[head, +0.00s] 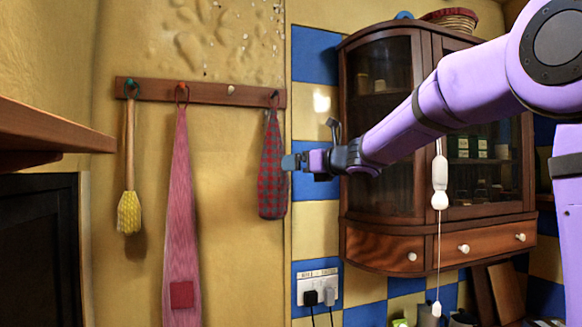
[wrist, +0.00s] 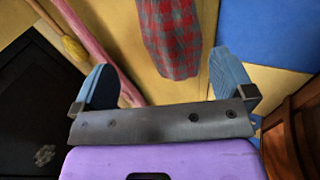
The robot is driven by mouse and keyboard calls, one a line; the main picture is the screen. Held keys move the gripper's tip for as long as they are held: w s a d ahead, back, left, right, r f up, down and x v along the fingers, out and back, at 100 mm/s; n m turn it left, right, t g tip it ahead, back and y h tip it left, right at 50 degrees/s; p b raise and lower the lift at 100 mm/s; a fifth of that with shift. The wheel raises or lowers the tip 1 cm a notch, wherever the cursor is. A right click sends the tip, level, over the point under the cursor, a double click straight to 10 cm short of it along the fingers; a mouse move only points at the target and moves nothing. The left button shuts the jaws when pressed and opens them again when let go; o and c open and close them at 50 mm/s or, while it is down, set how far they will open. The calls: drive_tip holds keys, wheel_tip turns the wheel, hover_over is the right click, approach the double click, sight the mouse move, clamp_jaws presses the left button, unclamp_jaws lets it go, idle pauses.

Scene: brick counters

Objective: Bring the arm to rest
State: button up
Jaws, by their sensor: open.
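My purple arm (head: 440,98) reaches in from the right in the head view, stretched out in front of the wooden wall cabinet. My gripper (head: 290,162) is at its left end, pointing at the wall near the red checked cloth (head: 272,180). In the wrist view my gripper (wrist: 164,82) has its two blue fingers wide apart with nothing between them. The checked cloth (wrist: 172,38) hangs beyond the fingertips. From these views I cannot tell how far it is from the fingers.
A wooden peg rail (head: 207,92) holds a brush (head: 129,211), a pink apron (head: 181,215) and the cloth. The glass-fronted cabinet (head: 382,235) stands behind my arm. A shelf (head: 50,126) juts out at the left. A socket with plugs (head: 318,288) is below.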

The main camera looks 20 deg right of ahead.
drive_tip(key=s+d+f+m+g+h, duration=0.15)
drive_tip(key=s+m+h, duration=0.25)
drive_tip(key=s+m, duration=0.4)
drive_tip(key=s+d+f+m+h, duration=0.25)
drive_tip(key=s+m, duration=0.25)
drive_tip(key=m, duration=0.4)
drive_tip(key=s+d+f+m+g+h, duration=0.1)
drive_tip(key=s+f+m+h, duration=0.2)
drive_tip(key=s+m+h, duration=0.35)
drive_tip(key=s+a+f+m+g+y, duration=0.1)
drive_tip(key=s+f+m+g+y, duration=0.1)
drive_tip(key=s+f+m+g, duration=0.2)
drive_tip(key=s+a+f+m+g+y, duration=0.2)
drive_tip(key=s+f+m, duration=0.9)
drive_tip(key=s, duration=0.6)
drive_tip(key=shift+f+m+g+y, duration=0.25)
drive_tip(key=shift+m+g+y, duration=0.35)
drive_tip(key=shift+m+g, duration=0.45)
